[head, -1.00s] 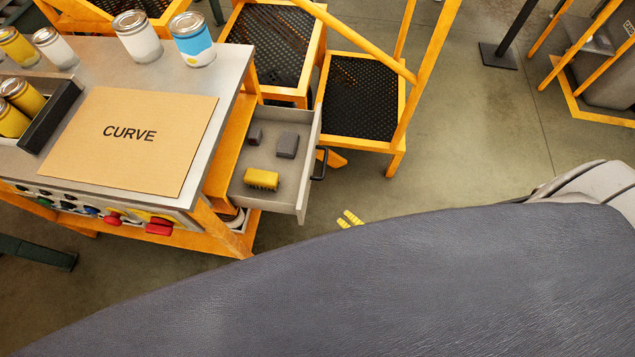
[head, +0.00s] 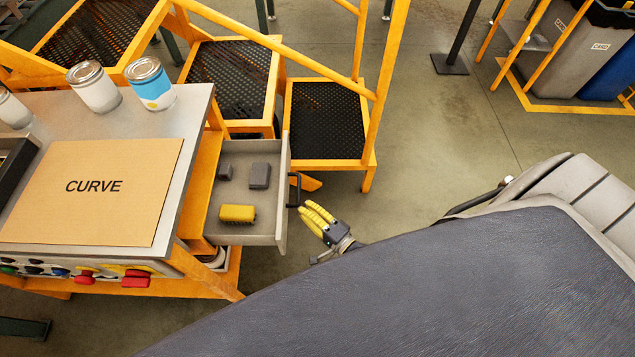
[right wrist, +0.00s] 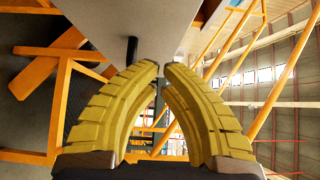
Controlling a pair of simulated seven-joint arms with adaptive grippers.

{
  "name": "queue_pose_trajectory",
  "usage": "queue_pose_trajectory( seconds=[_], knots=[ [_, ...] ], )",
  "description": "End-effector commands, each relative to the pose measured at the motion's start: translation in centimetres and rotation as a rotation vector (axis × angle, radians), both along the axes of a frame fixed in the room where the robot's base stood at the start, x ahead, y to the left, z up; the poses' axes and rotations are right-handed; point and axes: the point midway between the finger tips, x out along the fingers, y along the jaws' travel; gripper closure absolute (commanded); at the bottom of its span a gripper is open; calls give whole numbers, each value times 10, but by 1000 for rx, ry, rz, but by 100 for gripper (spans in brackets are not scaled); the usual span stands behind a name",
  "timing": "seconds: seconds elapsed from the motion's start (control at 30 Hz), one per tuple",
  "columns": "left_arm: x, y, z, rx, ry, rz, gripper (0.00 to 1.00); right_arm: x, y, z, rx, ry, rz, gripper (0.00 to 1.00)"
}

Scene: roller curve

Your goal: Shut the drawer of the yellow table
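The yellow table (head: 205,185) stands at the left, with a grey top and yellow frame. Its grey drawer (head: 264,230) is pulled out to the right. A black handle (head: 293,189) is on the drawer front. A yellow brush-like block (head: 237,213) and two dark grey blocks (head: 260,176) lie inside. My right gripper (head: 304,212), with yellow ribbed fingers, is just right of the drawer front, near the handle and apparently apart from it. In the right wrist view its fingertips (right wrist: 161,66) almost meet, with nothing between them. The grey drawer front (right wrist: 130,22) shows beyond them. My left gripper is out of view.
Yellow steps with black mesh treads (head: 325,120) stand just behind the drawer. A CURVE board (head: 95,215) and several cans (head: 150,85) rest on the tabletop. The floor (head: 430,140) to the right is open, with bins (head: 570,60) at the far right.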

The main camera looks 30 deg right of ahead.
Motion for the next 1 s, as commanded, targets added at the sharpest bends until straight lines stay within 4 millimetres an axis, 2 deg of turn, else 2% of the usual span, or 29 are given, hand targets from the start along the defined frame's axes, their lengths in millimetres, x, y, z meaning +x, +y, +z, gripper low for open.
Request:
queue_pose_trajectory(
  seconds=[0.1, 0.33, 1.0],
  knots=[
    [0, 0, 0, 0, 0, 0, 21, 6, 16, 0, 3, 2, 1, 100],
    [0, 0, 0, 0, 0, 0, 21, 14, 30, 0, 0, 1, 1, 100],
    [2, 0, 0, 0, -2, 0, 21, 17, 34, 0, 0, 1, -14, 100]
  ],
)
